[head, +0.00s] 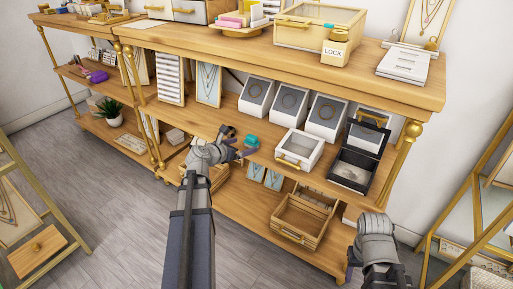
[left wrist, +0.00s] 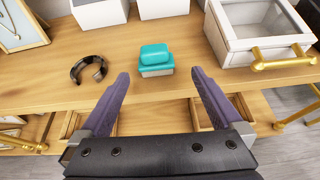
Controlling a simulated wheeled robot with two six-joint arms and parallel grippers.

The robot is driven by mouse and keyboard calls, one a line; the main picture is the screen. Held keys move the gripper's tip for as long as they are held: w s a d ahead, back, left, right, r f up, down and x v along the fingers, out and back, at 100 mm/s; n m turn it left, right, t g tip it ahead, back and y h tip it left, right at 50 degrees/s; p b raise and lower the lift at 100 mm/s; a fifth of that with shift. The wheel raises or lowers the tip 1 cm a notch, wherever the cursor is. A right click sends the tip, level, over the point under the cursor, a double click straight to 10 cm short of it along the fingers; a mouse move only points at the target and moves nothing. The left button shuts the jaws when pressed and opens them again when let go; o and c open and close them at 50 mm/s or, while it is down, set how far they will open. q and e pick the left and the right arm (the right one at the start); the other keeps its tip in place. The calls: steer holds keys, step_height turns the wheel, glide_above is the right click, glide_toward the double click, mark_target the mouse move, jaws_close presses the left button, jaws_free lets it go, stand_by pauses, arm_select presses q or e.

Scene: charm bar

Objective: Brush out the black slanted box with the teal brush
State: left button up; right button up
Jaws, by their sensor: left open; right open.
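The teal brush (head: 251,141) lies on the middle shelf; in the left wrist view the brush (left wrist: 155,58) shows a teal top over a paler, bristle-like base. My left gripper (head: 240,147) is open and empty at the shelf's front edge. Its two purple fingers point at the brush from either side, with the brush just beyond the tips. The black slanted box (head: 353,170) stands on the same shelf to the right, lid raised, with a grey interior; any dust in it is too small to tell. My right gripper (head: 350,262) is low at the right, open, its fingers mostly hidden.
A black open cuff (left wrist: 89,69) lies left of the brush. A white glass-topped box (head: 299,148) with a gold handle stands between brush and black box. White slanted displays (head: 290,98) stand behind. A wooden crate (head: 303,222) sits on the shelf below.

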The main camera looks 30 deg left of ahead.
mark_target(249, 142)
arm_select(q)
steer(key=shift+a+b+x, duration=0.15)
steer(key=shift+b+x, duration=0.6)
steer(key=shift+x, duration=1.25)
steer(key=shift+a+b+x, duration=0.2)
steer(key=shift+b+x, duration=0.55)
steer(key=shift+x, duration=1.25)
steer(key=shift+r, duration=0.1)
steer(key=shift+c, duration=0.2)
steer(key=c, duration=1.3)
step_height(249, 142, up, 10)
steer(key=p, duration=1)
steer(key=shift+d+n, duration=0.1)
steer(key=shift+n, duration=0.2)
